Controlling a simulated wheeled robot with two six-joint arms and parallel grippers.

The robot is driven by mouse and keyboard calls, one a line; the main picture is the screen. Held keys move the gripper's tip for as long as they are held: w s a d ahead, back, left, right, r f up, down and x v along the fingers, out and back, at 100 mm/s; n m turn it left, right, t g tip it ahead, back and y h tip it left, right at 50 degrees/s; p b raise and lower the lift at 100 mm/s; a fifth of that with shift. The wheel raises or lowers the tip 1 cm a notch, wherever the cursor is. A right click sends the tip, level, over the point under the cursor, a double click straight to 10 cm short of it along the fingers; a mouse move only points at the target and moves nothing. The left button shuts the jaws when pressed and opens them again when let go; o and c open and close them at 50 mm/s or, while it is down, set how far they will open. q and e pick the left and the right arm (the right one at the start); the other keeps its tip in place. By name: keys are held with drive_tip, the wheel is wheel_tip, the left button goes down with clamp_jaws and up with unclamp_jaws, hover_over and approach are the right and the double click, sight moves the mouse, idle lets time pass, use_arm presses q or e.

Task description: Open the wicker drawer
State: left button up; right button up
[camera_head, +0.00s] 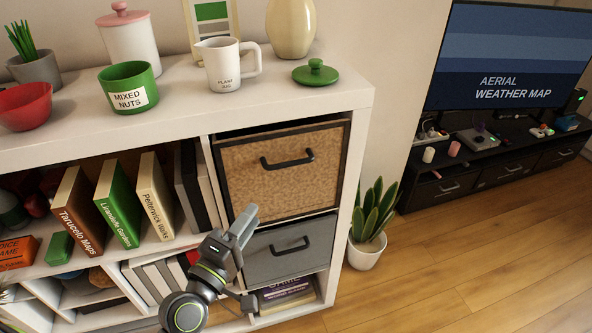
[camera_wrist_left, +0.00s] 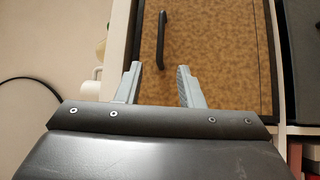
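The wicker drawer (camera_head: 255,185) has a tan woven front with a dark frame and sits in the upper right cubby of the white shelf, its front about level with the opening. Its black bar handle (camera_head: 287,162) runs across the upper part of the front. My left gripper (camera_head: 249,220) is in front of the drawer's lower left, below the handle, and empty. In the left wrist view its two fingers (camera_wrist_left: 158,70) are spread apart. There, the handle (camera_wrist_left: 162,40) is beyond the fingertips, roughly in line with the gap, not between them. My right gripper is not in view.
A grey drawer (camera_head: 290,248) with its own handle is directly below. Books (camera_head: 118,205) fill the cubby to the left. A mug-like jug (camera_head: 222,65) and a green lid (camera_head: 315,73) stand on top. A potted plant (camera_head: 372,215) is on the floor at right.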

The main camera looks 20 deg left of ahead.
sight(289, 164)
use_arm(q)
drive_tip(key=p+x, duration=0.4)
drive_tip(key=x, duration=1.2)
drive_tip(key=shift+w+a+p, duration=0.1)
drive_tip(key=shift+a+p, duration=0.1)
drive_tip(key=shift+p, duration=0.2)
drive_tip(key=shift+w+d, duration=0.1)
drive_tip(key=shift+w, duration=0.45)
drive_tip(key=shift+c, duration=0.2)
clamp_jaws()
